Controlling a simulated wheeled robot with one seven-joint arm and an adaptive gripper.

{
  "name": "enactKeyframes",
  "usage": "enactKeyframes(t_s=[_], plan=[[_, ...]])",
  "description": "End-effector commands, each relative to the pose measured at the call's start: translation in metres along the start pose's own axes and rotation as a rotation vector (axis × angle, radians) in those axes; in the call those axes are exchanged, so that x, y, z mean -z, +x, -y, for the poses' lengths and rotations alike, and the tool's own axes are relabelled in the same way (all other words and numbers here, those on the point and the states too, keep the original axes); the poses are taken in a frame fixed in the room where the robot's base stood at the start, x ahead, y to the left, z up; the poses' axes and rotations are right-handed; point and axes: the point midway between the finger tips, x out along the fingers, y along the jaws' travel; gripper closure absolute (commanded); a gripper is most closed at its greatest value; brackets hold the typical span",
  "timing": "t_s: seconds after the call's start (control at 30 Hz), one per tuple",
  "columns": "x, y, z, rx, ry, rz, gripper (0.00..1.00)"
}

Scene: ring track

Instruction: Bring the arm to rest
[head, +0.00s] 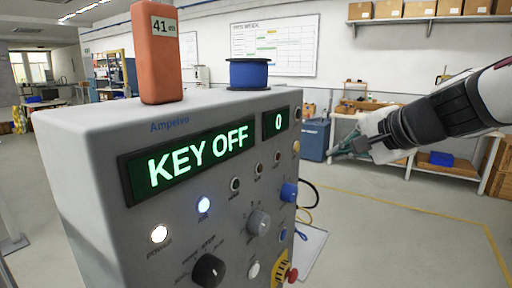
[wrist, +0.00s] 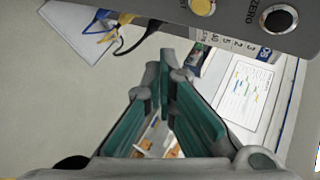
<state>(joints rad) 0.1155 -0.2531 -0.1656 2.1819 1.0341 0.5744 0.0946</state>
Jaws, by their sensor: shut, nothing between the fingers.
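My gripper (head: 340,152) is at the right in the head view, to the right of the grey control cabinet (head: 85,190) and apart from it. My arm reaches in from the right edge. In the wrist view the two teal fingers (wrist: 168,75) point away from the camera and come together at their tips, with nothing held. The cabinet's edge with a yellow knob and a black knob shows at the top of the wrist view (wrist: 240,20). The cabinet's display (head: 198,155) reads KEY OFF, and a small display (head: 275,122) reads 0.
An orange block (head: 160,55) marked 41 and a blue spool (head: 249,74) stand on the cabinet. A red button (head: 291,274) sits low on its panel. Behind are a blue bin (head: 314,140), a workbench and a shelf of boxes (head: 418,10).

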Motion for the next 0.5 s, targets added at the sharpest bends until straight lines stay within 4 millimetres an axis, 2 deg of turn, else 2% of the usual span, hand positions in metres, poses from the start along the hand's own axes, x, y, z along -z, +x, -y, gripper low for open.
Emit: enactKeyframes(t_s=[0.17,0.27,0.37,0.47,0.5], plan=[[-0.001,-0.001,0.0,-0.001,-0.005,0.002,1.0],[-0.015,-0.006,-0.006,-0.02,-0.063,0.025,1.0],[-0.047,-0.021,-0.024,-0.074,-0.207,0.081,1.0],[-0.085,-0.042,-0.059,-0.164,-0.42,0.154,1.0],[-0.099,-0.052,-0.075,-0.206,-0.513,0.182,1.0]])
